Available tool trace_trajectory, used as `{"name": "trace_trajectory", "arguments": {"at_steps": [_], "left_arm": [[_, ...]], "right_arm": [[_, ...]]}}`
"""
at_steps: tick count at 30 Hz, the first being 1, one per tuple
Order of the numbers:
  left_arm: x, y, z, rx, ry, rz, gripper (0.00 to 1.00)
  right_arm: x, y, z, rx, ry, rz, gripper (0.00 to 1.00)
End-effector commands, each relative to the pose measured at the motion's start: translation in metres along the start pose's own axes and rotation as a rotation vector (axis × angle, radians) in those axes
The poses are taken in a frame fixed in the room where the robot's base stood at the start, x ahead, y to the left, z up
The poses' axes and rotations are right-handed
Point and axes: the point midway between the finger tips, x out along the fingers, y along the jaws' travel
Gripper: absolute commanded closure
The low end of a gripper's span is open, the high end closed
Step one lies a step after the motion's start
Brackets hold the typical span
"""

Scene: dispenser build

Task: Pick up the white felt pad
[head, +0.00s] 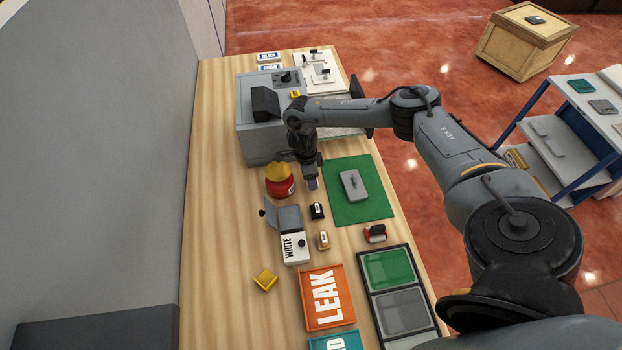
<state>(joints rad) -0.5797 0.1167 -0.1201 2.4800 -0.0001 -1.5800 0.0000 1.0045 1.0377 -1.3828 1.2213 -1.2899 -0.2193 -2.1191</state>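I cannot make out a white felt pad for certain in the head view. A small box labelled WHITE (293,250) stands on the table with a grey flap (289,217) raised at its back and a dark knob on its front. My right gripper (312,184) points down over the table, beyond the WHITE box and between a red round container (280,187) and a green mat (343,208). Its fingertips are too small to show whether they are open or shut. My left gripper is not in view.
A grey block (354,185) lies on the green mat. A grey machine (262,140) stands behind. The table's left strip is clear.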

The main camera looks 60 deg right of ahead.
Motion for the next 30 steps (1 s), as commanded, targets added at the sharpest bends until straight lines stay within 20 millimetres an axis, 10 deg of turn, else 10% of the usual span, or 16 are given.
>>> {"name": "trace_trajectory", "arguments": {"at_steps": [18, 30], "left_arm": [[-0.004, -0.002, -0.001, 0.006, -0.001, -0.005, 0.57], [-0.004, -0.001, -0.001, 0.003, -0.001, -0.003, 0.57]], "right_arm": [[-0.061, 0.024, -0.104, 0.002, 0.001, -0.001, 0.64], [-0.07, 0.029, -0.122, 0.0, -0.001, -0.001, 0.64]]}}
